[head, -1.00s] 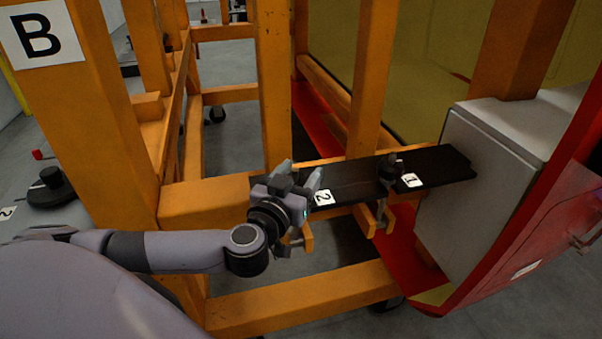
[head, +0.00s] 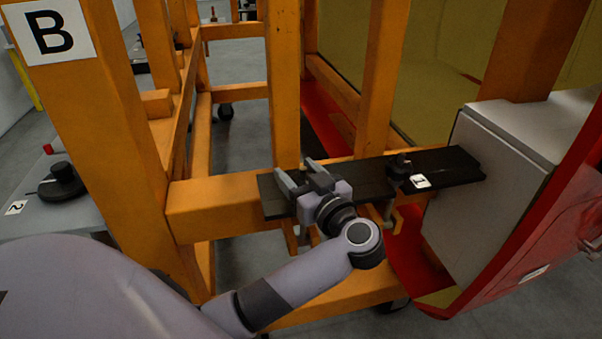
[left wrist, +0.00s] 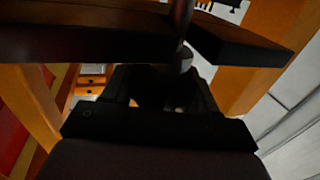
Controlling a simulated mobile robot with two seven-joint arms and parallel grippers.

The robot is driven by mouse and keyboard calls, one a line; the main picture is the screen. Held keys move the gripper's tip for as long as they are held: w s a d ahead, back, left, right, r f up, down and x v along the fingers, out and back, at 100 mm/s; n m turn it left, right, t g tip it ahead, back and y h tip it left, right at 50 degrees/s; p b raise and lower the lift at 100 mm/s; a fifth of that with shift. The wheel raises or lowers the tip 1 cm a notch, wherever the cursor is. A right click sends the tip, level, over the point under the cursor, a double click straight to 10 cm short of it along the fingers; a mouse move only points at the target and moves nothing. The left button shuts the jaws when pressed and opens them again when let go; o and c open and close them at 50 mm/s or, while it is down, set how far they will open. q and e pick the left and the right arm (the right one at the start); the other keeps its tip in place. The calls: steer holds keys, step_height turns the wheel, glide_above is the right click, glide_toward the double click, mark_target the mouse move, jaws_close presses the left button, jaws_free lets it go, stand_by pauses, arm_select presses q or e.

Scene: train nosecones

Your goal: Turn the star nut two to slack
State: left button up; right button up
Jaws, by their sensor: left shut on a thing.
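My left gripper (head: 301,174) is at the left part of the black plate (head: 354,185), its fingers pointing away from me. It is shut on star nut two, which is mostly hidden by the fingers and hand in the head view. In the left wrist view a dark knob-like shape (left wrist: 155,88) sits between the fingers, beside a metal rod (left wrist: 183,20). The label 2 on the plate is hidden. Star nut one (head: 398,166), dark, stands further right beside its white label 1 (head: 420,181). My right gripper is not in view.
A side table (head: 75,215) at left holds a black round thing (head: 62,183). A post marked B stands at left.

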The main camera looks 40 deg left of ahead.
arm_select(q)
steer(key=n+g, duration=0.2)
steer(key=n+g+y, duration=0.1)
steer(key=g, duration=0.2)
steer(key=n+g, duration=0.2)
steer(key=g, duration=0.1)
steer(key=shift+s+a+n+y, duration=0.1)
steer(key=shift+s+n+y, duration=0.2)
steer(key=shift+s, duration=0.05)
steer(key=shift+r+g, duration=0.1)
steer(key=shift+g, duration=0.2)
steer(key=o, duration=1)
steer(key=shift+a, duration=0.1)
